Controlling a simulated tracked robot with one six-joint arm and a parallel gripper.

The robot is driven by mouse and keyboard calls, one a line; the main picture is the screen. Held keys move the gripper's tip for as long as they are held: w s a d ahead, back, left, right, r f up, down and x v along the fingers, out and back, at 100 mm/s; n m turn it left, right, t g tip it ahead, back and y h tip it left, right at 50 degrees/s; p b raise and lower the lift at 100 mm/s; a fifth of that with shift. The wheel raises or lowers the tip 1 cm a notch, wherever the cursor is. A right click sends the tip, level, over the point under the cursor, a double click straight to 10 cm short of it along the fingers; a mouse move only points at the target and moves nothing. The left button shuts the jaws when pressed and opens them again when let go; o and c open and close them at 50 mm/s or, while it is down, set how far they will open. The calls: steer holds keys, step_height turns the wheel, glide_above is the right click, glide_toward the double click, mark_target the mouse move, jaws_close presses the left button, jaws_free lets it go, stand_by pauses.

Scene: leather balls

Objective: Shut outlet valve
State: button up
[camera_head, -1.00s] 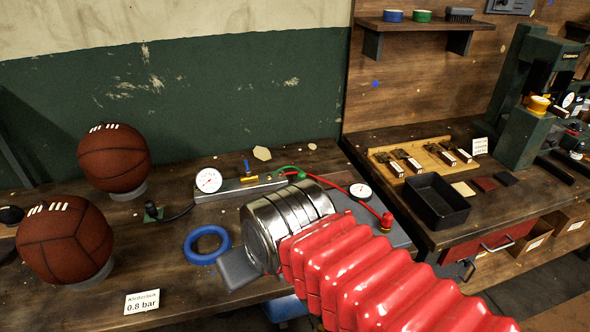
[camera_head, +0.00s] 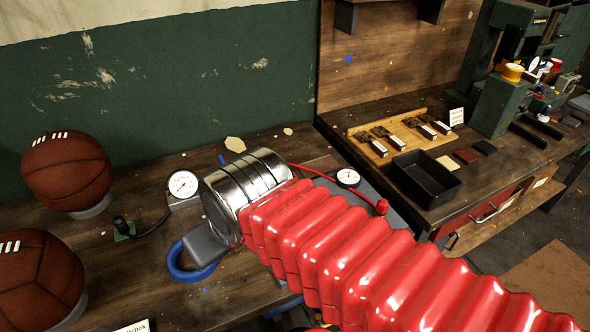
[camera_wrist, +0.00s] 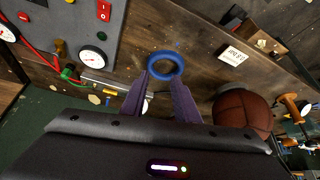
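My gripper (camera_wrist: 162,80) shows two dark fingers spread apart, with nothing held between them. In the head view a grey finger (camera_head: 205,244) overlaps the blue ring (camera_head: 178,266) on the bench; the ring also shows beyond the fingertips in the wrist view (camera_wrist: 165,66). A small blue lever (camera_head: 221,159) shows just behind my silver wrist. The metal manifold (camera_head: 184,203) is mostly hidden by my arm, leaving its left end and round gauge (camera_head: 183,184) visible. I cannot tell which valve is the outlet.
Two brown leather balls (camera_head: 67,171) (camera_head: 40,280) rest on stands at the left. A red-knobbed grey unit with a gauge (camera_head: 348,177) lies right of my wrist. A black tray (camera_head: 425,177) is on the right bench. Bench between balls and manifold is mostly clear.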

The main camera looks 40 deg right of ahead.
steer(key=shift+w+r, duration=0.1)
steer(key=w+d+r+m+g, duration=0.1)
steer(key=w+d+r+g, duration=0.15)
steer(key=w+d, duration=0.4)
steer(key=w+d+r+m+g, duration=0.1)
steer(key=w+d+r, duration=0.2)
steer(key=w+d, duration=0.35)
steer(key=w+d+f+y, duration=0.1)
steer(key=d+f, duration=0.1)
steer(key=d, duration=0.9)
steer(key=w+d+f+m+g+y, duration=0.1)
steer(key=d+f, duration=0.1)
steer(key=d, duration=0.9)
steer(key=shift+d+f, duration=0.15)
steer(key=shift+f, duration=0.05)
steer(key=shift+f+g, duration=0.1)
steer(key=shift+g, duration=0.15)
steer(key=a+f, duration=0.1)
steer(key=f, duration=0.8)
steer(key=a+f, duration=0.1)
steer(key=f, duration=0.3)
steer(key=shift+w+a+f, duration=0.2)
steer(key=shift+w+a, duration=0.15)
steer(key=shift+c, duration=0.3)
